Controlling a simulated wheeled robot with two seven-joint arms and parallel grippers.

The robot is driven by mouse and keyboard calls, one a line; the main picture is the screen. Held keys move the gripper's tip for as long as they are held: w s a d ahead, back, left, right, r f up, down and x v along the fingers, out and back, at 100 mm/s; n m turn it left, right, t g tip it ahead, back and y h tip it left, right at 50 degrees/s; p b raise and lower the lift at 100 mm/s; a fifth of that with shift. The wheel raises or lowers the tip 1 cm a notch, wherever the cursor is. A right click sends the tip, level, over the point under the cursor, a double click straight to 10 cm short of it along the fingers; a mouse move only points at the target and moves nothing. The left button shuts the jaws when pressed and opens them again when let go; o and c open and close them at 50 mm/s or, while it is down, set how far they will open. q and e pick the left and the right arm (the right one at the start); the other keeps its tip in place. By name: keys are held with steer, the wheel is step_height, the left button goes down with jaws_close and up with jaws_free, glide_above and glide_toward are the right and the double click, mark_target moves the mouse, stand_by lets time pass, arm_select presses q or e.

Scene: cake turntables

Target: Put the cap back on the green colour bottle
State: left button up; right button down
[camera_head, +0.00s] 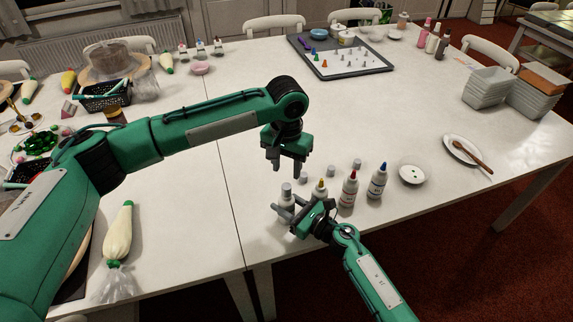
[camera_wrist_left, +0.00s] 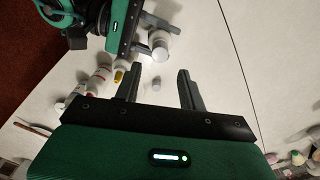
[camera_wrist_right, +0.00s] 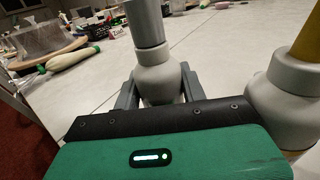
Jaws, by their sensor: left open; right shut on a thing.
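My right gripper (camera_head: 297,212) is shut around a pale bottle (camera_head: 287,202) at the left end of a bottle row. It also shows in the right wrist view (camera_wrist_right: 157,82). The bottle stands upright with a grey cap (camera_wrist_right: 142,25) on top; its colour label is not visible. My left gripper (camera_head: 286,168) is open and empty, above and behind the held bottle. Small grey caps lie loose on the table behind the row: one (camera_head: 303,178) near the left gripper, a second (camera_head: 331,171) and a third (camera_head: 357,164) further right.
Uncapped bottles with yellow (camera_head: 320,190), red (camera_head: 349,190) and blue (camera_head: 379,182) tips stand right of the held one, the yellow close beside it. A small white dish (camera_head: 411,174) is further right. A piping bag (camera_head: 118,232) lies left.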

mark_target(286, 186)
arm_select(q)
steer(key=shift+f, duration=0.1)
steer(key=shift+f, duration=3.95)
steer(key=shift+c, duration=0.4)
jaws_close()
steer(key=m, duration=0.3)
steer(key=shift+m, duration=0.4)
steer(key=m, duration=0.4)
steer(key=shift+m, duration=0.3)
steer(key=shift+o, duration=1.2)
jaws_free()
